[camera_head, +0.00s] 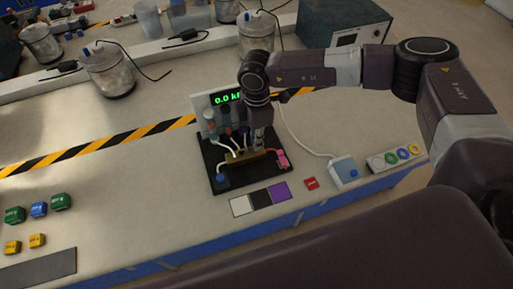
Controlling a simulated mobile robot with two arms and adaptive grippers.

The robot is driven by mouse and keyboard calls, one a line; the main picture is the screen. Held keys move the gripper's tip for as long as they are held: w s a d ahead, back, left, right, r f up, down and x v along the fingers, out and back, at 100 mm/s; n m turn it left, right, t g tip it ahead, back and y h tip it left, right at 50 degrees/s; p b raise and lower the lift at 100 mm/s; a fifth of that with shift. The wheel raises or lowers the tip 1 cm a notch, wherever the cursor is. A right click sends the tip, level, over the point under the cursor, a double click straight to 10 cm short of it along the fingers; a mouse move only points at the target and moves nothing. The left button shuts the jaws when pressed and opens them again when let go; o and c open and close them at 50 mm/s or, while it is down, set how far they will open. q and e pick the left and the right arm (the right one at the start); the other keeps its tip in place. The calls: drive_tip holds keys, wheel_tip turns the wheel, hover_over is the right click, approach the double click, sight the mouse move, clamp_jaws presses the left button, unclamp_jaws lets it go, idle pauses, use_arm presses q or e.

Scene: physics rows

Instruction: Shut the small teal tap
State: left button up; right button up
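A black board (226,188) stands on the bench with a brass-coloured bar (240,166), pale tubes and several small fittings. A blue fitting (222,181) sits at its front left corner and a pink one (283,159) at its right. I cannot pick out a small teal tap for certain; the fittings are tiny and my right arm covers part of the board. My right gripper (259,146) points down over the right half of the board, close to the bar. Its fingers are too small to tell whether they are open. My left gripper is not in view.
A panel with a green display (227,98) stands behind the board. Colour swatches (260,198), a red block (311,183) and a white box with a blue button (345,171) lie nearby. Jars (109,72) stand behind.

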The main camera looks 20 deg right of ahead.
drive_tip(key=shift+f+b, duration=1)
drive_tip(key=shift+f, duration=0.15)
drive_tip(key=shift+r, duration=0.35)
idle(0.5)
clamp_jaws()
drive_tip(key=m+p, duration=0.1)
drive_tip(key=m, duration=0.2)
drive_tip(key=shift+m, duration=0.4)
drive_tip(key=m+p, duration=0.1)
drive_tip(key=p, duration=0.3)
drive_tip(key=r+m+p, duration=0.1)
drive_tip(key=m+p, duration=0.1)
drive_tip(key=p, duration=0.3)
drive_tip(key=shift+w+a, duration=0.1)
drive_tip(key=shift+f+p, duration=0.3)
drive_tip(key=shift+p, duration=0.2)
drive_tip(key=shift+f, duration=0.15)
